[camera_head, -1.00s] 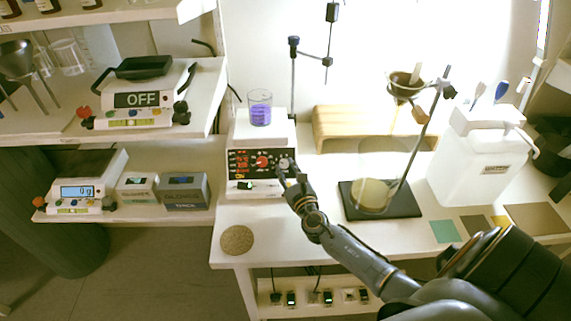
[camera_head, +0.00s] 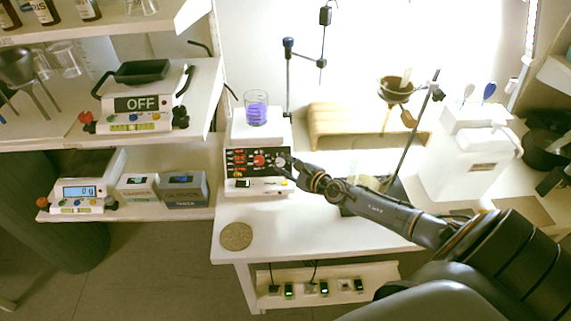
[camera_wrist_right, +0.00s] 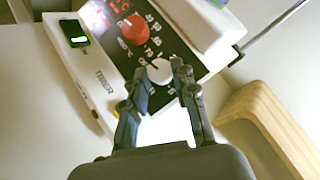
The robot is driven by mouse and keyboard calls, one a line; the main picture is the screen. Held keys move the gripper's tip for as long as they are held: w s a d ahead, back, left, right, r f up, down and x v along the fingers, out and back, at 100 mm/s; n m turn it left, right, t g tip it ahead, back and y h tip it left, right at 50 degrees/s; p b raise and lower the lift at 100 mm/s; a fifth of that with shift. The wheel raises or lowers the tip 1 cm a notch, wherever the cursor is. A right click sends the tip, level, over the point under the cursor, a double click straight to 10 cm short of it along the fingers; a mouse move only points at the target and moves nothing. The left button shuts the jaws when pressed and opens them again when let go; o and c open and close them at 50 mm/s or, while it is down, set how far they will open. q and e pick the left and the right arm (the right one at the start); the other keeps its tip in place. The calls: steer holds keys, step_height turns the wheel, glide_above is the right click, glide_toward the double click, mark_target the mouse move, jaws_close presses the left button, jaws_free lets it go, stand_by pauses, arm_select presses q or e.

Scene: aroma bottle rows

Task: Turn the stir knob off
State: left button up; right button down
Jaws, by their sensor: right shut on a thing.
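The white stirrer hotplate (camera_head: 258,186) stands on the bench with a black front panel. Its grey-white knob (camera_wrist_right: 158,71), with a dark pointer line, sits on the right of the panel; I take it as the stir knob. A red knob (camera_wrist_right: 133,30) sits left of it and also shows in the head view (camera_head: 259,160). My right gripper (camera_wrist_right: 161,78) is shut on the grey-white knob, one finger on each side. In the head view my right gripper (camera_head: 287,165) partly hides that knob. My left gripper is not in view.
A beaker of purple liquid (camera_head: 257,111) stands on the hotplate's top. A wooden stand (camera_head: 350,130), a clamp stand and a white canister (camera_head: 460,165) are behind and right of my arm. A round cork mat (camera_head: 236,236) lies in front on clear bench.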

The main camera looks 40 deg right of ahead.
stand_by(0.5)
steer(key=c, duration=1.1)
jaws_free()
steer(key=shift+o, duration=0.2)
steer(key=v, duration=1.2)
